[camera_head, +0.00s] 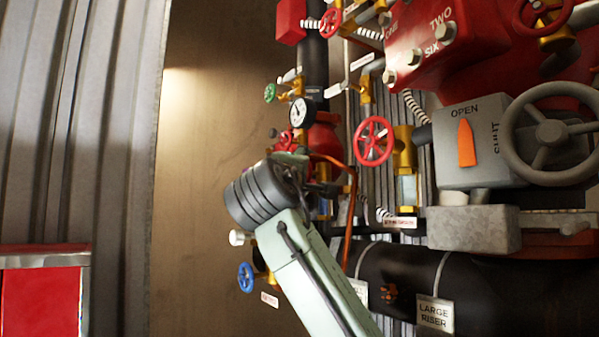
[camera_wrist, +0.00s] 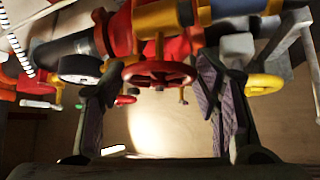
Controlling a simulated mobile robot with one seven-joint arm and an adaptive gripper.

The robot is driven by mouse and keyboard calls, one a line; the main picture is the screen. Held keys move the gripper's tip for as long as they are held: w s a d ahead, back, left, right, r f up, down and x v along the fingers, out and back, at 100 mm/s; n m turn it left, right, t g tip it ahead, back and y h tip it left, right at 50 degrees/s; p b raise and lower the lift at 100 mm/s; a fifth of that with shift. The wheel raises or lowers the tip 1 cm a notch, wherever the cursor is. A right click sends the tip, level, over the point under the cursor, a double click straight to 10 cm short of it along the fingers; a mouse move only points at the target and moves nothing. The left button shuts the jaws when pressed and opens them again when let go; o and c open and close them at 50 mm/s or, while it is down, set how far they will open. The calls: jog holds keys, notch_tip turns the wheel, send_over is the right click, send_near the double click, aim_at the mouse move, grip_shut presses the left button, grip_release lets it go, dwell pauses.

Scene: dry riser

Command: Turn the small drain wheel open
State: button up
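A small red wheel (camera_wrist: 160,74) stands between and beyond the fingers of my gripper (camera_wrist: 155,100) in the wrist view. My gripper is open, one finger on each side of the wheel, with nothing held. Whether a finger touches the rim I cannot tell. In the head view the small red wheel (camera_head: 288,141) shows below the gauge, just past my wrist, partly covered. My fingers are mostly hidden there by my wrist and the pipework. No readable label marks which wheel is the drain.
A gauge (camera_head: 301,112), a green wheel (camera_head: 270,92), a larger red wheel (camera_head: 373,140) and a blue wheel (camera_head: 245,277) surround my arm. A grey valve box (camera_head: 466,146) with a big handwheel stands right. Bare wall (camera_head: 205,150) lies left.

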jog(key=c, duration=0.8)
jog(key=shift+o, duration=0.2)
jog(key=shift+n, duration=0.4)
jog(key=n+g+y, duration=0.1)
jog(key=n+g, duration=0.2)
jog(key=shift+s+g, duration=0.1)
jog(key=shift+g, duration=0.2)
jog(key=n+g, duration=0.3)
jog(key=shift+a+f+n+g, duration=0.1)
jog(key=shift+n+g, duration=0.2)
jog(key=shift+g, duration=0.1)
